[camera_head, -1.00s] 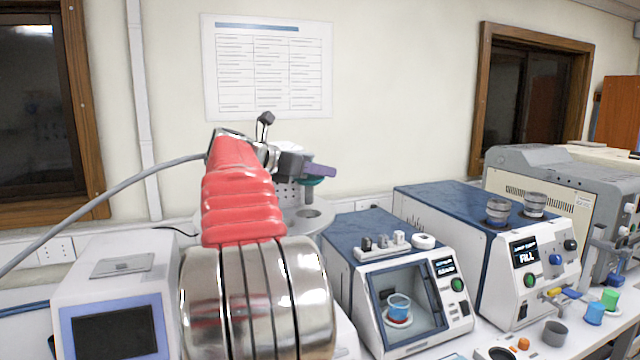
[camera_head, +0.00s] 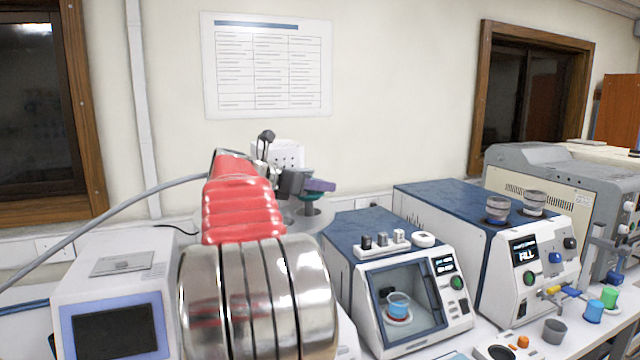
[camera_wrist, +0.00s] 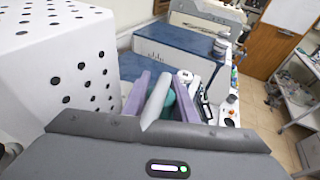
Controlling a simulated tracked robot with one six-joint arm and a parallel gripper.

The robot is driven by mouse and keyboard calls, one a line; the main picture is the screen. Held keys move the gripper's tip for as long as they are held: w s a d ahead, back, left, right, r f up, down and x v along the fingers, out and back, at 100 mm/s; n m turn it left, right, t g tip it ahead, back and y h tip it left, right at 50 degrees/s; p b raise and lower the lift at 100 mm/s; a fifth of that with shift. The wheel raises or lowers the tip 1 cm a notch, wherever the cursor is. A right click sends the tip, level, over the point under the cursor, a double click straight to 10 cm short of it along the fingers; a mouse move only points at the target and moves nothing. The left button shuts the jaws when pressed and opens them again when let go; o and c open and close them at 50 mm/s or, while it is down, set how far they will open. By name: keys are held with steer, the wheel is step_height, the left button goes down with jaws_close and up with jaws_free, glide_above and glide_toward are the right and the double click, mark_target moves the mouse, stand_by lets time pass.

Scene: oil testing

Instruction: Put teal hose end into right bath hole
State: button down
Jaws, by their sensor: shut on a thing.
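My gripper (camera_head: 318,186) has purple fingers and is out past my red and silver arm. The fingers also show in the wrist view (camera_wrist: 162,100). They are shut on the teal hose end, which shows as a teal piece (camera_head: 309,199) just under the fingers and between them in the wrist view (camera_wrist: 170,98). It hangs over the round pale top of the bath (camera_head: 327,218), partly behind my arm. I cannot tell whether its lower tip is in a hole or above it. The bath holes are hidden.
A white perforated housing (camera_head: 288,154) stands behind the gripper and fills the left of the wrist view (camera_wrist: 60,70). Right of the bath is a blue-topped device with a window (camera_head: 362,232). A larger blue-topped device (camera_head: 440,205) stands further right. A screened device (camera_head: 112,290) is at left.

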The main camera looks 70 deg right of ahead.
steer(key=shift+f, duration=0.1)
steer(key=c, duration=1.4)
jaws_free()
steer(key=shift+c, duration=0.2)
steer(key=shift+r, duration=0.45)
steer(key=v, duration=1.2)
steer(key=shift+r, duration=0.2)
